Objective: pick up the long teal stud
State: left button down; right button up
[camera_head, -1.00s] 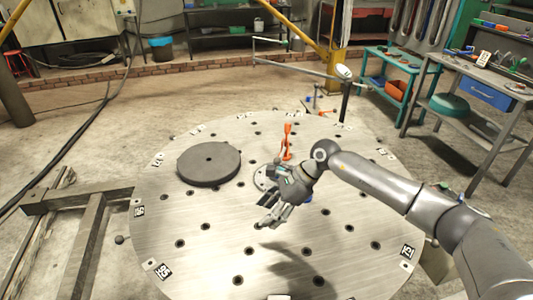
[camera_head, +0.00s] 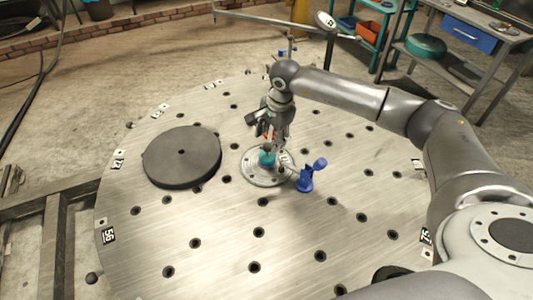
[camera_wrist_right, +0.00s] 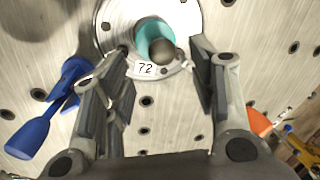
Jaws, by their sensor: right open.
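The teal stud (camera_head: 267,159) stands in the middle of a round metal flange (camera_head: 250,172) on the big round plate. In the right wrist view, the stud (camera_wrist_right: 152,34) is seen nearly end-on, with a dark rounded tip, and the flange (camera_wrist_right: 112,20) surrounds it beside a "72" label. My right gripper (camera_head: 271,146) points down just over the stud and partly hides it. In the right wrist view the fingers of the right gripper (camera_wrist_right: 162,52) are spread, with the stud's dark tip between the fingertip ends. I cannot tell how much height separates them. My left gripper is out of view.
A blue clamp-like piece (camera_head: 306,181) stands close right of the flange; it also shows in the right wrist view (camera_wrist_right: 36,134). A dark grey disc (camera_head: 182,160) lies to the left. An orange piece (camera_wrist_right: 259,122) is near one finger. The plate's front is mostly clear.

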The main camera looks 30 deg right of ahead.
aim_at(268, 143)
jog(key=shift+w+a+f+p, duration=0.1)
jog(key=shift+w+f+p, duration=0.15)
jog(key=shift+f, duration=0.75)
jog(key=shift+w+a+f+p, duration=0.1)
jog(key=shift+w+f+p, duration=0.15)
jog(key=shift+f, duration=0.8)
jog(key=shift+w+a+f+p, duration=0.1)
jog(key=shift+w+f+p, duration=0.15)
jog(key=shift+f, duration=0.75)
jog(key=shift+s, duration=0.1)
jog(key=c, duration=1.1)
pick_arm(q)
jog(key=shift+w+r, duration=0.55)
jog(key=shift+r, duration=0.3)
pick_arm(e)
jog(key=shift+r, duration=0.1)
grip_shut()
jog(key=shift+r, duration=0.1)
